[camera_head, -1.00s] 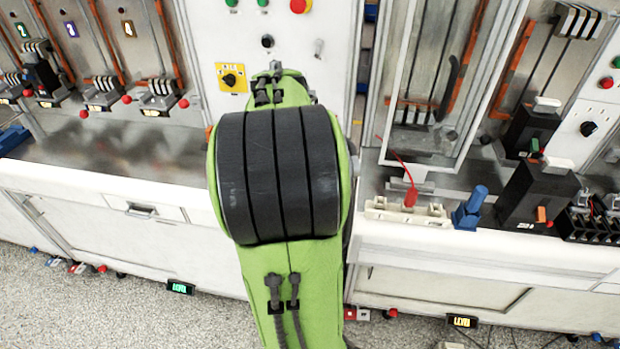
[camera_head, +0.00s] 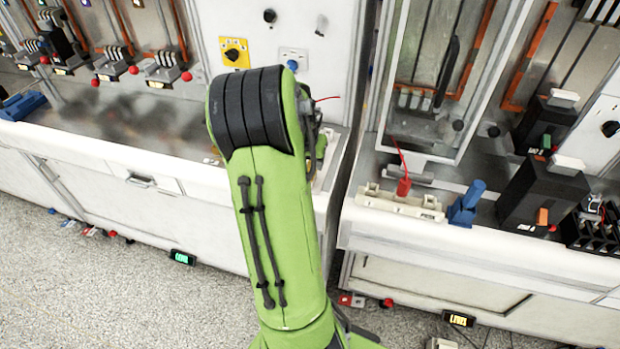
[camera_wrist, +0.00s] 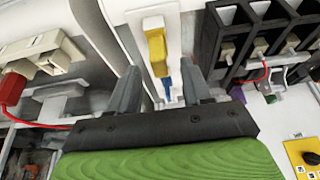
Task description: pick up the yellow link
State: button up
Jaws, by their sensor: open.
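The yellow link (camera_wrist: 157,52) shows in the wrist view, upright against a white plate (camera_wrist: 150,18), with a blue piece below it. My gripper (camera_wrist: 162,76) is open, with one grey finger to the left of the link and one to the right. The link lies between the two fingers in the picture; I see no clear contact with either, and cannot tell the depth. In the head view my green arm covers the middle, and I cannot make out the link there.
In the wrist view, a black slotted block (camera_wrist: 240,42) stands close right of the fingers. A red plug (camera_wrist: 12,90) with a red wire and a cream terminal strip (camera_wrist: 48,54) are at left. A blue clamp (camera_head: 466,206) and black boxes (camera_head: 540,190) stand on the right bench.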

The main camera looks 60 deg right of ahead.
aim_at(310, 163)
jog(key=x, duration=0.3)
jog(key=shift+d, duration=0.1)
jog(key=shift+r, duration=0.1)
jog(key=shift+c, duration=0.5)
grip_shut()
